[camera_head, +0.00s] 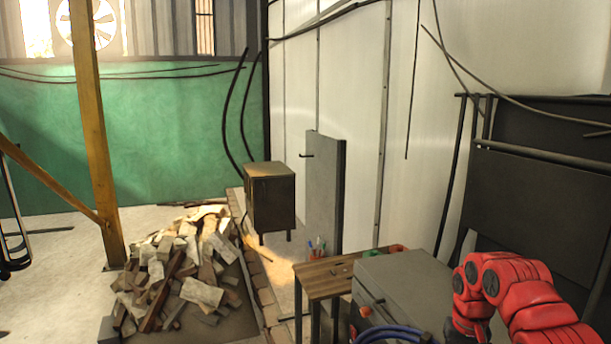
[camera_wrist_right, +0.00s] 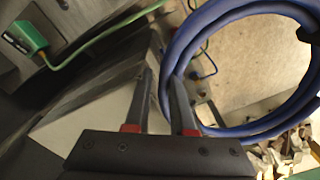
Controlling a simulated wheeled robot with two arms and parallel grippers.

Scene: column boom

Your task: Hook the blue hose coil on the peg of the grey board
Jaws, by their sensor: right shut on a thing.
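The blue hose coil (camera_head: 388,333) shows only in part at the bottom edge of the head view, in front of the grey cabinet. In the right wrist view the coil (camera_wrist_right: 187,42) is a large ring. My right gripper (camera_wrist_right: 161,78) is shut on the left side of this ring, and the coil extends to the right. The gripper itself is out of the head view; only my red right arm shows there. The grey board (camera_head: 323,190) stands upright beyond the table, with a short dark peg (camera_head: 306,155) sticking out leftward near its top. My left gripper is not in view.
A wooden table (camera_head: 328,277) and a grey cabinet (camera_head: 405,284) stand between me and the board. A dark metal box on legs (camera_head: 270,198) stands left of the board. A rubble pile (camera_head: 180,265) and yellow post (camera_head: 92,140) are at left. Cables hang along the white wall.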

